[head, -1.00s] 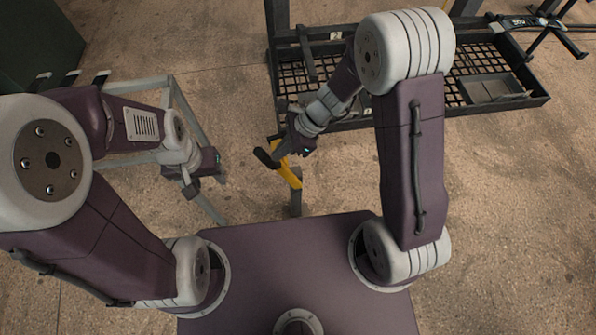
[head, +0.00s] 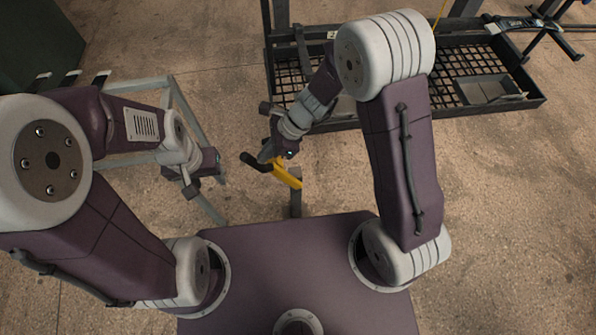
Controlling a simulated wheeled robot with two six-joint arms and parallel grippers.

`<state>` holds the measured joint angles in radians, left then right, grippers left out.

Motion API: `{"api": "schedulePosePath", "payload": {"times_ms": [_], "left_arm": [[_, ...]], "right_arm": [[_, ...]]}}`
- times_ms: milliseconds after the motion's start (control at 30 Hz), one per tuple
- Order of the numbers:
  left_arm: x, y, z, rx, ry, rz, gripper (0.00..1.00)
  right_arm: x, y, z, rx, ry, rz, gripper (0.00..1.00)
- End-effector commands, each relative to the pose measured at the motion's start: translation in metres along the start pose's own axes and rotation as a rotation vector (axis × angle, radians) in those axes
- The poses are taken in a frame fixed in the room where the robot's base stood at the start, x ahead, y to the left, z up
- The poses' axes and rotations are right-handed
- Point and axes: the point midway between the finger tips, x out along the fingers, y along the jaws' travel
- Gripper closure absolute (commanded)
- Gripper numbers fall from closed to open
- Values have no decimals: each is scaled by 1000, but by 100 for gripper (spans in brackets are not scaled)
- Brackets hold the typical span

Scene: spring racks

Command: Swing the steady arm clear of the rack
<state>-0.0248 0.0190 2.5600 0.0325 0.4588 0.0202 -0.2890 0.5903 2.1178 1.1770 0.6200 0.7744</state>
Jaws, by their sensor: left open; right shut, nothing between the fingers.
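The steady arm looks to be the yellow bar (head: 287,174) with a black end (head: 255,162), on a grey post (head: 296,204) in front of my base. The bar slants from upper left to lower right. My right gripper (head: 266,151) is shut with nothing between its fingers. Its fingertips are right by the bar near the black end; I cannot tell whether they touch. The rack looks to be the black frame with a mesh tray (head: 395,121) at the top. My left gripper (head: 193,188) is open and empty, left of the bar, by the grey frame.
A grey metal frame (head: 190,97) stands at the left, behind my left arm. A grey bin (head: 487,88) sits in the mesh tray. A dark stand (head: 545,28) is at the top right. Bare floor lies between the bar and the tray.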

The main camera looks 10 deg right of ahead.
Motion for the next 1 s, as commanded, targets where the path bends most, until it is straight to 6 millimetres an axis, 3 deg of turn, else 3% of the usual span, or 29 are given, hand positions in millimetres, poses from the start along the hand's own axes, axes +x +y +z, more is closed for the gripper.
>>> {"api": "schedulePosePath", "payload": {"times_ms": [1000], "left_arm": [[-3, 0, 0, 0, 0, 0, 53]], "right_arm": [[24, 0, 34, -1, 0, 1, 100]]}}
